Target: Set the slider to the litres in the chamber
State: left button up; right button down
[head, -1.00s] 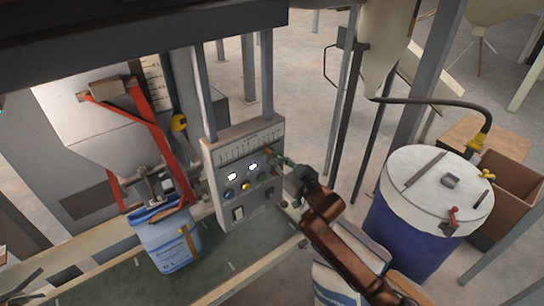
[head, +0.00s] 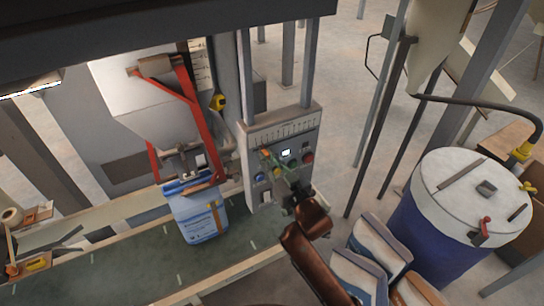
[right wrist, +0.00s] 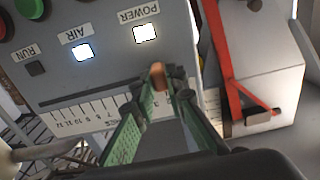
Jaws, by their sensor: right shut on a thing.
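The control panel (head: 255,185) stands at the middle of the head view, with a numbered scale (head: 285,133) across its top. In the right wrist view the scale (right wrist: 85,112) appears upside down, with a dark slot beside it. My right gripper (right wrist: 163,82) has green fingers shut on a small orange-brown slider knob (right wrist: 157,72), near the low-number end. The head view shows the same gripper (head: 270,160) in front of the panel. The chamber (head: 130,85) is a pale hopper in a red frame, with a gauge strip (head: 199,62) beside it; its level is unreadable. My left gripper is out of view.
A blue and white sack (head: 198,222) hangs under the chamber, above the green conveyor (head: 120,255). Lit POWER (right wrist: 145,33) and AIR (right wrist: 83,52) lamps sit beside the slot. A blue drum (head: 425,235) and filled sacks (head: 375,245) stand to the right.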

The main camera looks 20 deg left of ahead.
jog(key=c, duration=1.9)
grip_release()
jog(key=shift+c, duration=0.2)
jog(key=v, duration=1.2)
jog(key=shift+f, duration=0.1)
